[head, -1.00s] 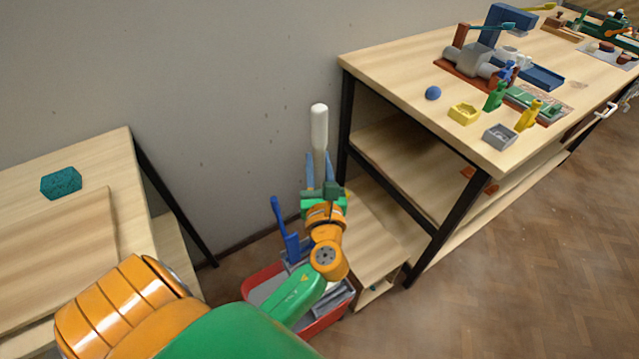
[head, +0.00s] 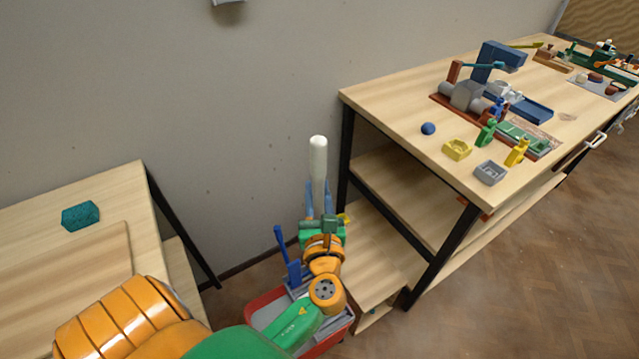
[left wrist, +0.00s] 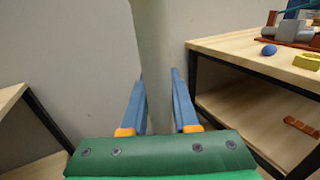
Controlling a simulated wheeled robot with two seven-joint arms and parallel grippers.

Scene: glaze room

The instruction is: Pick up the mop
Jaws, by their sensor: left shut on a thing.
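The mop shows as a pale upright handle (head: 318,158) with a rounded top, between the two workbenches. My left gripper (head: 319,198) is shut on this handle, with its blue fingers on either side. In the left wrist view the handle (left wrist: 155,62) stands between the fingers (left wrist: 158,85). The lower part of the mop is hidden behind my arm and gripper. A red bucket (head: 268,299) with a grey inside sits on the floor below, partly covered by my arm. My right gripper is not in view.
A blue upright handle (head: 286,256) stands at the bucket. A wooden bench (head: 375,98) with shelves and small items is close on the right. A wooden table (head: 125,190) with a teal block (head: 80,216) is on the left. A wall is behind.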

